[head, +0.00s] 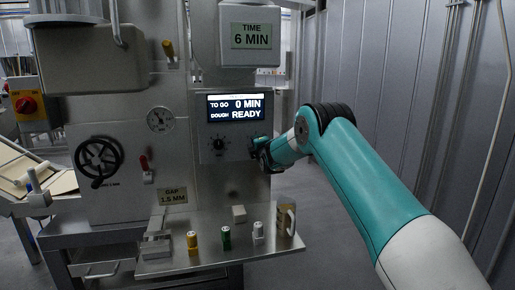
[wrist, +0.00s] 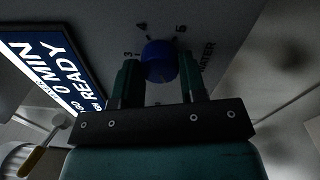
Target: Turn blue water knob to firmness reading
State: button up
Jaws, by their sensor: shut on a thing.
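The blue water knob (wrist: 158,56) sits on the grey panel in the wrist view, with the marks 3, 4 and 5 and the word WATER around it. My gripper (wrist: 159,76) has a finger on each side of the knob and is shut on it. In the head view my gripper (head: 262,154) is against the machine panel and hides the knob. The screen (head: 236,107) reads TO GO 0 MIN and DOUGH READY; it also shows tilted in the wrist view (wrist: 52,62). I cannot tell the knob's exact setting.
A black knob (head: 218,143) is left of my gripper. A steel shelf (head: 215,259) below holds several small items, including a yellow-topped one (head: 192,243) and a green one (head: 226,238). A handwheel (head: 98,160) and a gauge (head: 160,119) are further left. Signs read TIME 6 MIN (head: 250,35) and GAP 1.5 MM (head: 172,196).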

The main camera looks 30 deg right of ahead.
jog(key=shift+n, duration=0.6)
jog(key=o, duration=0.9)
jog(key=b+v, duration=0.1)
jog(key=v, duration=1.6)
jog(key=shift+s, duration=0.2)
